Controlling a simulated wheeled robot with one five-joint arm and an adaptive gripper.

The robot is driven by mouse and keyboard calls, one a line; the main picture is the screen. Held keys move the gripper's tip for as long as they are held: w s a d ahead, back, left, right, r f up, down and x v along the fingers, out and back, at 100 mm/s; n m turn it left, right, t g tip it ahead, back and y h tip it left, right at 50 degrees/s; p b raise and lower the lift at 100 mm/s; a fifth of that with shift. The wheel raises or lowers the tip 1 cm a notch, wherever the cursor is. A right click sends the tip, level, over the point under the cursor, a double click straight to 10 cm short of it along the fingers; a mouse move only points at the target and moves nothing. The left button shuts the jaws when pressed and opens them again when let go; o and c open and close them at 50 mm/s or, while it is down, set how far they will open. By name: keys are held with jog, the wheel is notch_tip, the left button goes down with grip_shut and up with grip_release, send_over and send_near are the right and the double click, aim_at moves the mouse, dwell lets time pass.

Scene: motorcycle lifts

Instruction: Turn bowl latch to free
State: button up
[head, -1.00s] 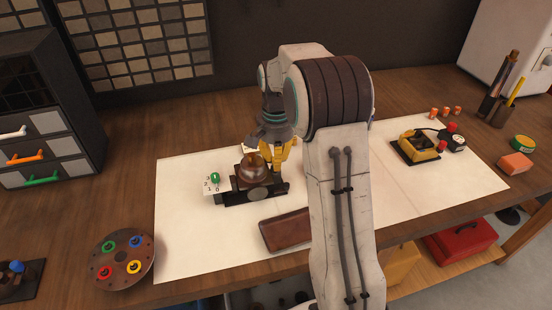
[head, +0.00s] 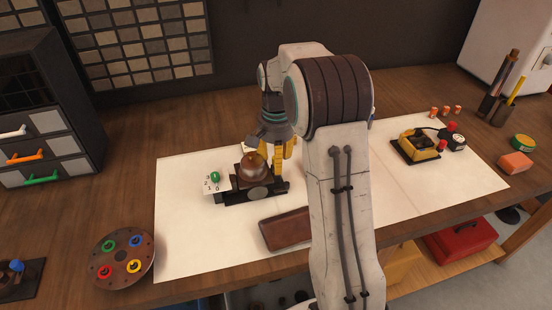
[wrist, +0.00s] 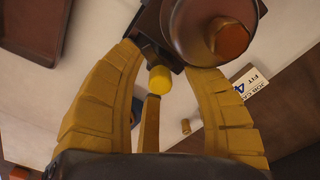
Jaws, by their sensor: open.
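The brown rounded bowl (head: 254,167) sits on a dark base (head: 236,197) on the white sheet. In the wrist view the bowl (wrist: 190,30) is at the top, with an orange-brown round part on it. A yellow cylindrical knob (wrist: 160,80), which may be the latch, projects from the dark base there. My gripper (head: 278,165) points down beside the right rear of the bowl. In the wrist view its yellow fingers are spread on both sides of the knob, with gaps. I cannot tell which way the latch is turned.
A numbered plate with a green piece (head: 215,176) stands left of the bowl. A brown case (head: 285,230) lies in front. A round tray with colored rings (head: 121,262) is at front left, and a yellow device (head: 416,147) at right. The sheet's left part is clear.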

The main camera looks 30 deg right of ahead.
notch_tip(320, 180, up, 12)
dwell(0.7)
jog(key=shift+r, duration=0.2)
jog(key=shift+r+p, duration=0.3)
jog(key=shift+p, duration=0.55)
